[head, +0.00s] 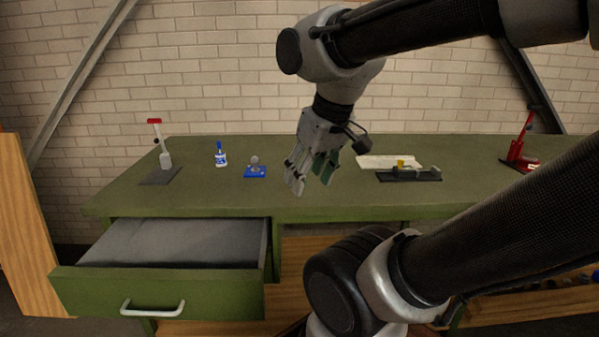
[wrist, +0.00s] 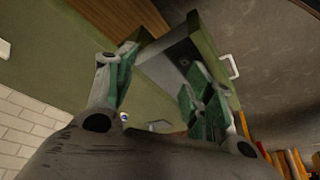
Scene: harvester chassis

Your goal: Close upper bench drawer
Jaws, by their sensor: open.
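The upper bench drawer (head: 160,290) is a green-fronted drawer with a grey inside, pulled well out of the green bench (head: 330,205) at the left in the head view. Its white bar handle (head: 153,308) is on the front. The drawer (wrist: 208,30) and its handle (wrist: 234,66) also show in the wrist view, at the upper right. My gripper (head: 309,187) is open and empty, pointing down above the bench top, to the right of the drawer and behind its front. In the wrist view its green-padded fingers (wrist: 155,85) are spread apart.
On the bench top stand a red-handled tool (head: 160,150) on a dark plate, a white-and-blue bottle (head: 220,156), a small blue-based part (head: 255,168), a dark fixture (head: 408,175) and a red tool (head: 520,148). A wooden panel (head: 25,230) stands at the left edge.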

